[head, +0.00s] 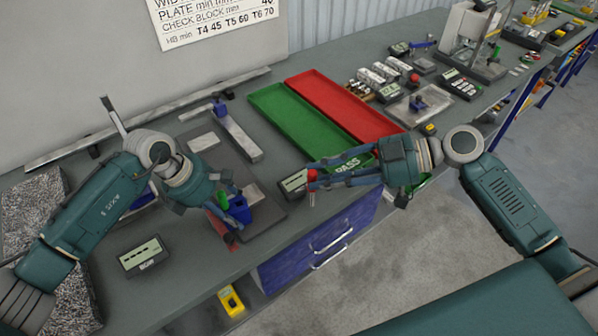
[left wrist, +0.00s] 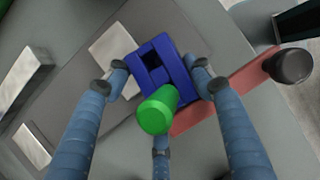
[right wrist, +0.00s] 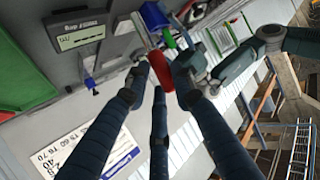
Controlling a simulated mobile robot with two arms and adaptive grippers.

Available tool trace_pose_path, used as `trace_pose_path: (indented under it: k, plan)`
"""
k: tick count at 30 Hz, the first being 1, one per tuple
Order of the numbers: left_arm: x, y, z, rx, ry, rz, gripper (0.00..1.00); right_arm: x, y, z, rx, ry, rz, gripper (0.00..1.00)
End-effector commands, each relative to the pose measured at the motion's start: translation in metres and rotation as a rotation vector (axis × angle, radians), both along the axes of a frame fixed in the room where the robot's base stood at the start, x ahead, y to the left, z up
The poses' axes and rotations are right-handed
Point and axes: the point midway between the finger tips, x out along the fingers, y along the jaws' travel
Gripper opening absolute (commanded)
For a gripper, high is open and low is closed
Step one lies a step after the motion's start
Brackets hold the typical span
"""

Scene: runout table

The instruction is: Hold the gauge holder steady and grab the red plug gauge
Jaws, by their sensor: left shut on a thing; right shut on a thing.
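The blue gauge holder (head: 239,209) stands near the front of the table. My left gripper (head: 228,206) is shut on it, with a finger on each side in the left wrist view (left wrist: 158,70). The green plug gauge (left wrist: 157,110) is at the holder, and an empty square opening shows in the holder's top (left wrist: 152,58). My right gripper (head: 312,180) is shut on the red plug gauge (right wrist: 160,68), to the right of the holder and apart from it. Fingers cover part of the red plug in the head view (head: 312,175).
A green tray (head: 290,118) marked PASS and a red tray (head: 345,105) lie behind my right gripper. A digital display box (head: 144,256) stands left of the holder. A flat red strip (left wrist: 235,93) lies beside the holder. Blocks and instruments crowd the table's far right.

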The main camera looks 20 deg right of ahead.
Motion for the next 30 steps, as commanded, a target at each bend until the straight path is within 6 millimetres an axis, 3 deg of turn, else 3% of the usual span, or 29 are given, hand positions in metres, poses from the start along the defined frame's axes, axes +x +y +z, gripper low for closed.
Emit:
trace_pose_path:
  k: [12, 13, 15, 16, 25, 30]
  plan:
    - [0.002, 0.001, 0.001, 0.001, -0.004, 0.001, 0.23, -0.003, -0.008, 0.001, 0.000, -0.002, 0.000, 0.00]
    - [0.002, 0.001, 0.001, 0.001, -0.004, 0.001, 0.59, -0.003, -0.008, 0.001, 0.000, -0.002, -0.001, 0.00]
    - [0.001, 0.001, 0.001, 0.001, -0.004, 0.001, 0.73, -0.003, -0.008, 0.001, 0.000, -0.002, -0.001, 0.00]
    - [0.001, 0.001, 0.001, 0.000, -0.003, 0.000, 0.75, -0.003, -0.007, 0.001, 0.000, -0.002, -0.001, 0.00]
    - [0.001, 0.001, 0.002, 0.001, -0.002, 0.001, 0.75, -0.003, -0.007, 0.001, 0.000, -0.002, -0.001, 0.00]
    - [0.002, 0.008, 0.019, 0.001, -0.004, 0.000, 0.75, -0.003, -0.007, 0.001, 0.000, -0.002, -0.001, 0.00]
